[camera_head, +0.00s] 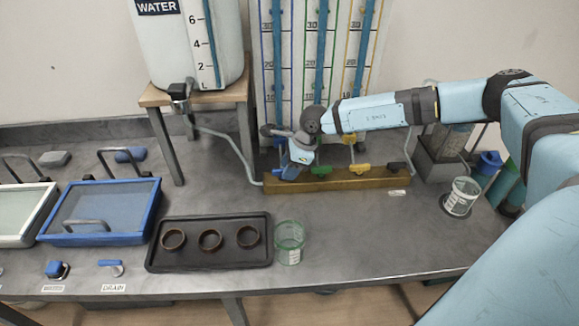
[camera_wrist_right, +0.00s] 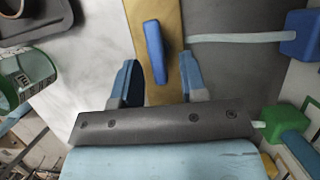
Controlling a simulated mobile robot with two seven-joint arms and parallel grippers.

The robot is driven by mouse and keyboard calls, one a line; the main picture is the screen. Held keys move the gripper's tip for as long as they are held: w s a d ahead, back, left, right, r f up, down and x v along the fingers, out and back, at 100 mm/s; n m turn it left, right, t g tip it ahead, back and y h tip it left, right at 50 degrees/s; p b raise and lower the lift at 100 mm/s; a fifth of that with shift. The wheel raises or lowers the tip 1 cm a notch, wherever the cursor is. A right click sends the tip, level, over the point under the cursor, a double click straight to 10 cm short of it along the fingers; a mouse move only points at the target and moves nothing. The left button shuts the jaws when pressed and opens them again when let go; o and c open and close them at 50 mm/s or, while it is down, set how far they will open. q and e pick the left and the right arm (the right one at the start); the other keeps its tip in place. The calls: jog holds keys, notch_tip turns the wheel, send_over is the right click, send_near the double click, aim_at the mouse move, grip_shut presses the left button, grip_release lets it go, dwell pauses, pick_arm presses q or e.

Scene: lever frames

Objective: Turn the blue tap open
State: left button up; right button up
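The blue tap's lever (camera_wrist_right: 154,52) shows in the right wrist view over a wooden board (camera_wrist_right: 175,25). It lies nearly along the board, slightly tilted. My right gripper (camera_wrist_right: 158,78) is open, one blue finger on each side of the lever. A gap shows on both sides, so it does not grip the lever. In the head view my right gripper (camera_head: 291,170) is over the left end of the wooden board (camera_head: 350,181) and hides most of the blue tap. My left gripper is not in view.
A green-rimmed cup (camera_head: 289,243) and a dark tray (camera_head: 205,262) with three brown rings are in front. A water tank (camera_head: 190,45) stands at back left.

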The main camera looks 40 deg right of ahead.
jog(key=shift+c, duration=0.4)
grip_shut()
